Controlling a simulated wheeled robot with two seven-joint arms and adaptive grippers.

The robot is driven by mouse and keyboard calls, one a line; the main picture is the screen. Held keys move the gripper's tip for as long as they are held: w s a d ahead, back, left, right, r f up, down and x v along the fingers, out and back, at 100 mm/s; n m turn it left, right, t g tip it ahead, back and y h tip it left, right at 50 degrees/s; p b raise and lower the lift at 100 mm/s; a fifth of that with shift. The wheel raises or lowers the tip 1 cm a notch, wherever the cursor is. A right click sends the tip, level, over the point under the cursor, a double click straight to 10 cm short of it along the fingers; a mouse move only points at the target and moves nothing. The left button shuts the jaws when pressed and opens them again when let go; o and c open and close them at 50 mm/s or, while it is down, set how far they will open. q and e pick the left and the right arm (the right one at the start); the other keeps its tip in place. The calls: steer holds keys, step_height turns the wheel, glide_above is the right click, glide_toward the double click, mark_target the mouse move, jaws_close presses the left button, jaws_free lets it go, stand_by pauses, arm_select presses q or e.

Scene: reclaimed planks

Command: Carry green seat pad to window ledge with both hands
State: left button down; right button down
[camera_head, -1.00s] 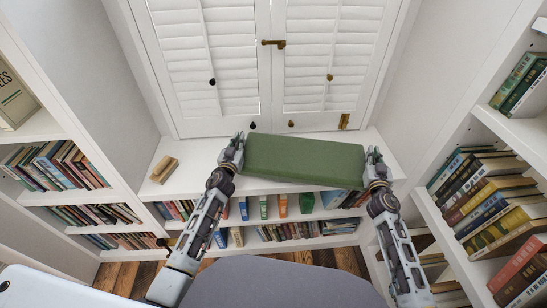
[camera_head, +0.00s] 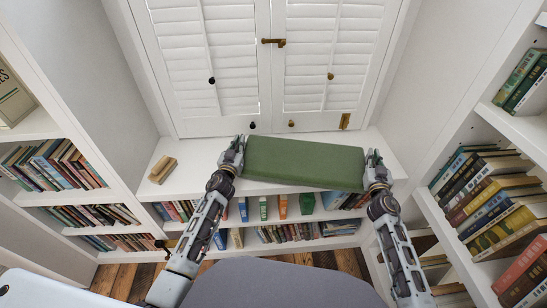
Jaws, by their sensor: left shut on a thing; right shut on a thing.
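The green seat pad (camera_head: 304,163) is a long, flat cushion in the middle of the view. It is slightly tilted, its right end lower in the picture. My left gripper (camera_head: 239,149) is shut on its left end. My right gripper (camera_head: 371,163) is shut on its right end. The white window ledge (camera_head: 200,174) runs below the shuttered window. The pad overlaps the ledge in the picture; I cannot tell whether it touches the ledge or is just above it.
A small tan block, perhaps a book (camera_head: 162,169), lies on the ledge at the left. White shutters (camera_head: 275,65) stand behind the ledge. Bookshelves line the left (camera_head: 58,196) and right (camera_head: 455,205) sides, and books fill the shelves below the ledge. Bare ledge shows left of the pad.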

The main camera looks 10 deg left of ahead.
arm_select(q)
steer(key=shift+s+f+b, duration=0.1)
steer(key=shift+f+b, duration=0.55)
steer(key=shift+b, duration=0.1)
arm_select(e)
steer(key=shift+d+f, duration=0.1)
steer(key=shift+f, duration=0.5)
arm_select(q)
steer(key=c, duration=1.6)
jaws_free()
steer(key=shift+s+f, duration=0.1)
steer(key=shift+f, duration=0.1)
arm_select(e)
steer(key=c, duration=1.6)
jaws_free()
steer(key=shift+s+f, duration=0.1)
arm_select(q)
steer(key=shift+o, duration=0.2)
steer(key=shift+f, duration=0.1)
arm_select(e)
steer(key=shift+o, duration=0.2)
arm_select(q)
steer(key=shift+s+f, duration=0.1)
steer(key=shift+s, duration=2.35)
steer(key=shift+s+r, duration=0.3)
steer(key=shift+s, duration=0.5)
steer(key=shift+s+r, duration=0.3)
steer(key=shift+s, duration=0.45)
arm_select(e)
steer(key=shift+s, duration=0.15)
